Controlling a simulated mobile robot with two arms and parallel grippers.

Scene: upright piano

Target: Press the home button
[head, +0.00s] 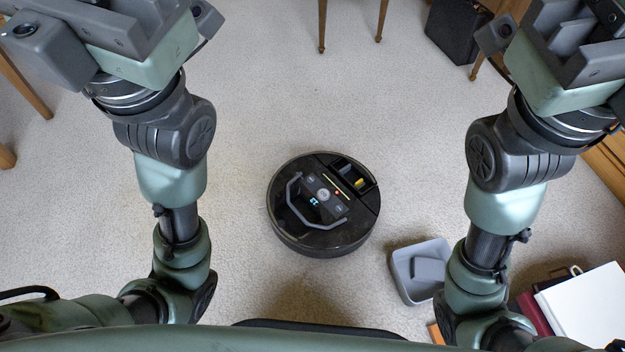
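A round black robot vacuum (290,233) sits on the carpet in the middle of the head view. Its top has a dark control panel with a round pale middle button (323,194) and a smaller button on each side. The labels are too small to read, so I cannot tell which is the home button. A grey handle (292,200) frames the panel's left and lower side. My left gripper (120,35) and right gripper (570,50) are raised at the top corners, far from the vacuum. Their fingertips are not clearly visible.
An open compartment (352,175) with a yellow part lies in the vacuum's top. A grey bin (402,265) stands right of the vacuum, partly behind my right arm. Books (590,305) lie at lower right. Wooden legs and a black box (455,30) are at the back.

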